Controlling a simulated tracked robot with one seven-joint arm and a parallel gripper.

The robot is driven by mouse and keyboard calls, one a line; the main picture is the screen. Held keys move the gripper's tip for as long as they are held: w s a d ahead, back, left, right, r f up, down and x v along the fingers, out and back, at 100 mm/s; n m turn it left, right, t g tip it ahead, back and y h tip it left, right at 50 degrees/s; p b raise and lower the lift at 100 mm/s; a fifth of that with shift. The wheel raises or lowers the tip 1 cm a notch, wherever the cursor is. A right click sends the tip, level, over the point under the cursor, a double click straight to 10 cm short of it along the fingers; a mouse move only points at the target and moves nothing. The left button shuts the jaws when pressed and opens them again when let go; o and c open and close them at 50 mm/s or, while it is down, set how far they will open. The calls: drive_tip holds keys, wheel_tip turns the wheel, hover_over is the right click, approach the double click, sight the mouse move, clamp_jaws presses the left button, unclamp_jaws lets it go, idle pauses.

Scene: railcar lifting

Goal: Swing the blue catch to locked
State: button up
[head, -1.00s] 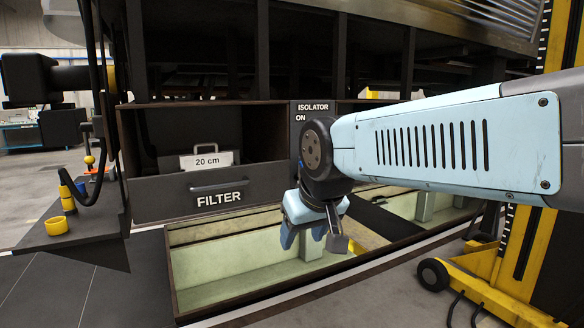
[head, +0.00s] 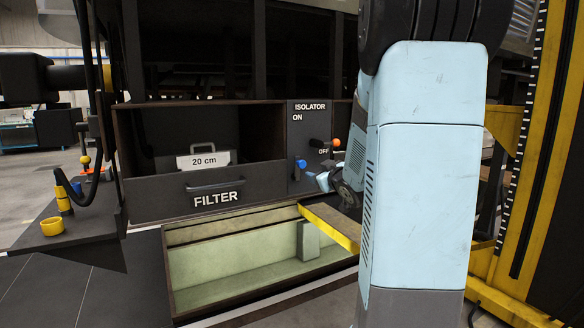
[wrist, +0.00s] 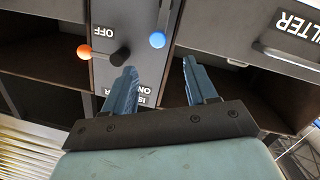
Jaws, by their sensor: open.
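The blue catch (head: 301,164) is on the dark isolator panel, low on its face. Its blue round knob is at the upper end of a short stem in the head view. In the upside-down wrist view, the blue knob (wrist: 158,40) lies just ahead of the gap between my fingers. My gripper (wrist: 158,67) is open and empty, with its two blue fingers apart. In the head view my gripper (head: 318,180) is just right of the catch, partly hidden by my arm. I see no contact with the knob.
A yellow mast frame (head: 550,170) stands at right.

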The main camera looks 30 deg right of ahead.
sight(303, 166)
drive_tip(key=w, duration=0.4)
drive_tip(key=w+d+f+y, duration=0.1)
drive_tip(key=w, duration=0.4)
drive_tip(key=w+n+t+y, duration=0.1)
drive_tip(key=w, duration=0.4)
drive_tip(key=shift+w+d+f, duration=0.25)
drive_tip(key=shift+f, duration=0.05)
drive_tip(key=shift+d, duration=0.1)
clamp_jaws()
